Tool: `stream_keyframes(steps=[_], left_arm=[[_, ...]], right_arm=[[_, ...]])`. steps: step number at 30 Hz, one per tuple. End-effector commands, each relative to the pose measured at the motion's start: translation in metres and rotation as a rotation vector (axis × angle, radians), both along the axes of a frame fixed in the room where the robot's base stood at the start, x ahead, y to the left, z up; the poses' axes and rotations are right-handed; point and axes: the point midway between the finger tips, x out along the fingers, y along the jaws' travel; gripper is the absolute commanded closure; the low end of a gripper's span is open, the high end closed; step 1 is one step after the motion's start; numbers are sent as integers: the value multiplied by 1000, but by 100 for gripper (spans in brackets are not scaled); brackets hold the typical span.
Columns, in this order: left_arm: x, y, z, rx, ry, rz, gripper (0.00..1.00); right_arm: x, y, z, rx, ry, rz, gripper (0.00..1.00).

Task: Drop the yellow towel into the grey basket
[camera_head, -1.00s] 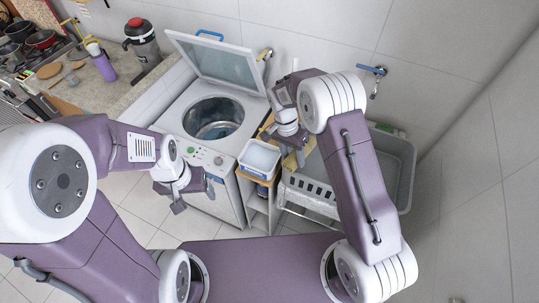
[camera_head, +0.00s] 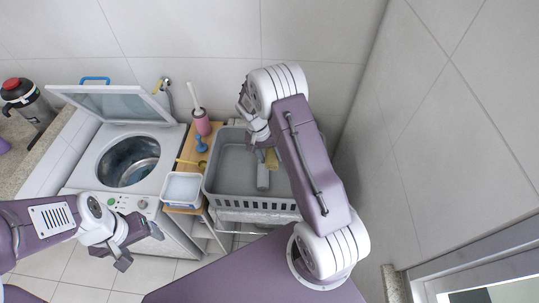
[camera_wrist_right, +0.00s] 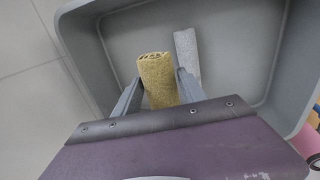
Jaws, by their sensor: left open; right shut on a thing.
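The yellow towel (camera_head: 272,160) is rolled up and hangs from my right gripper (camera_head: 265,146). In the right wrist view the towel (camera_wrist_right: 157,82) sits between the two fingers of my right gripper (camera_wrist_right: 156,88), which is shut on it. Towel and gripper are over the inside of the grey basket (camera_head: 232,203). The basket wall (camera_wrist_right: 82,38) surrounds them in the wrist view. I cannot tell how far the towel is above the basket floor. My left gripper (camera_head: 127,250) is open and empty, low in front of the washing machine.
A grey rolled towel (camera_head: 263,178) lies in the basket close to the yellow one. A white tub (camera_head: 181,188), a blue object (camera_head: 201,144) and a pink brush holder (camera_head: 202,122) stand left of the basket. The open washing machine (camera_head: 128,162) is further left. A wall is behind.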

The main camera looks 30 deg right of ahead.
Motion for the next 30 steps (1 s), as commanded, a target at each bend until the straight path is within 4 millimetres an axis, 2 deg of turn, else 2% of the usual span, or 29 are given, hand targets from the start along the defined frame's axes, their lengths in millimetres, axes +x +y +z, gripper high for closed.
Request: stream_keyframes(steps=[1,6,15,16,18,19,27,30], left_arm=[[0,0,-11,0,0,0,26],[0,0,-27,0,0,0,26],[0,0,-28,0,0,0,26],[0,0,-28,0,0,0,26],[0,0,-28,0,0,0,26],[0,0,-28,0,0,0,26],[0,0,-28,0,0,0,26],[0,0,-32,0,0,0,26]], right_arm=[[0,0,-13,0,1,0,91],[0,0,-36,0,-1,0,91],[0,0,-40,0,-1,0,91],[0,0,-40,0,-1,0,49],[0,0,-40,0,-1,0,29],[0,0,-40,0,-1,0,26],[0,0,-39,0,-2,-1,26],[2,2,-33,-1,-4,-1,26]])
